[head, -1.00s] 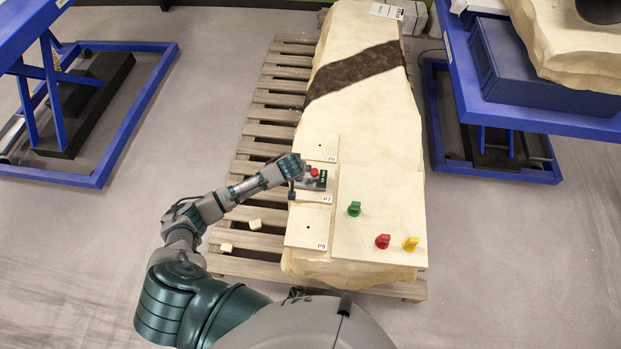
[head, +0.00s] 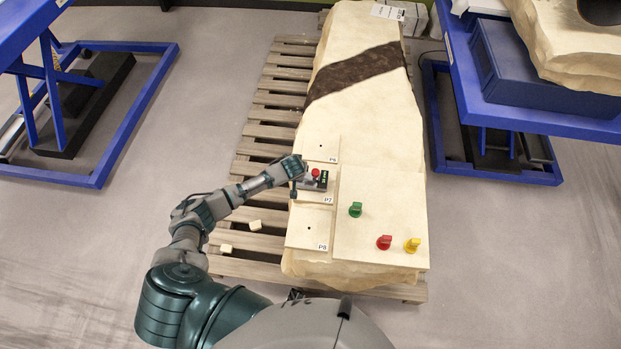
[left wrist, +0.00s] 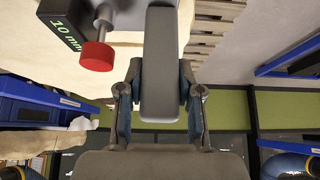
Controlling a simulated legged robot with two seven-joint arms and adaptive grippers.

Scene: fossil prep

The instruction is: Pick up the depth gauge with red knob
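The depth gauge with red knob (head: 321,181) stands on the pale slab at the plate marked P7, with a dark body and a green display. In the left wrist view the gauge (left wrist: 66,28) is at the upper left, reading "10 mm", its red knob facing the camera. My left gripper (head: 294,187) is just left of the gauge, fingers pointing down. My right gripper is in no view.
Green (head: 356,209), red (head: 384,242) and yellow (head: 413,245) knobs stand on the slab (head: 380,130) to the right. Plates P6 (head: 318,147) and P8 (head: 306,232) flank the gauge. A wooden pallet (head: 262,170) lies beneath. Blue lift tables (head: 560,120) stand at both sides.

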